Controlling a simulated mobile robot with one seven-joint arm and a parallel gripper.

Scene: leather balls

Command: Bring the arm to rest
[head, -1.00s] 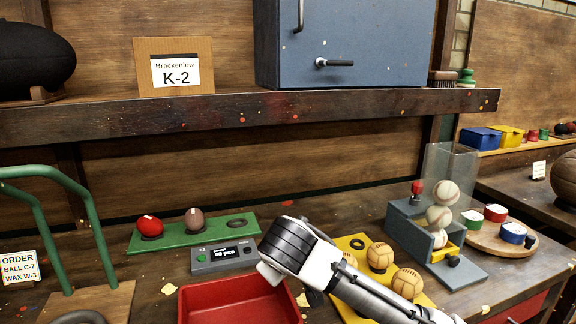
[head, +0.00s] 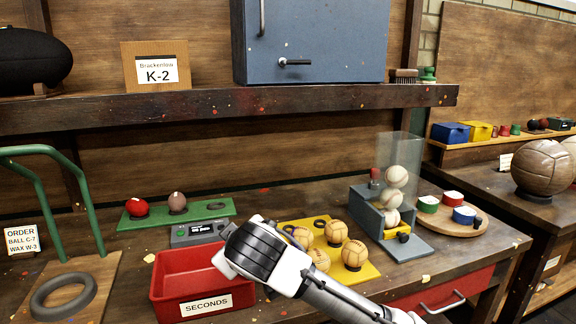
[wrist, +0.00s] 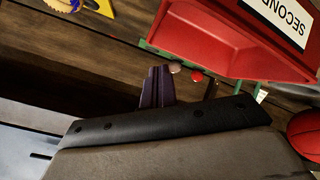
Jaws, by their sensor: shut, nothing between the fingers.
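My gripper shows in the wrist view (wrist: 158,86) with its dark fingers together and nothing between them. In the head view my arm reaches in from the lower right. Its dark, white-edged end hangs in front of the right side of the red SECONDS bin (head: 187,259), and the fingertips cannot be made out there. The bin also shows in the wrist view (wrist: 220,42), turned upside down. No ball is held.
The yellow board (head: 364,273) with tan balls lies right of my arm's end. Behind are the green rack (head: 157,222) and grey display box (head: 184,236). The grey ball dispenser (head: 366,207) and round wooden tray (head: 480,228) stand right. A dark shelf (head: 230,103) runs above.

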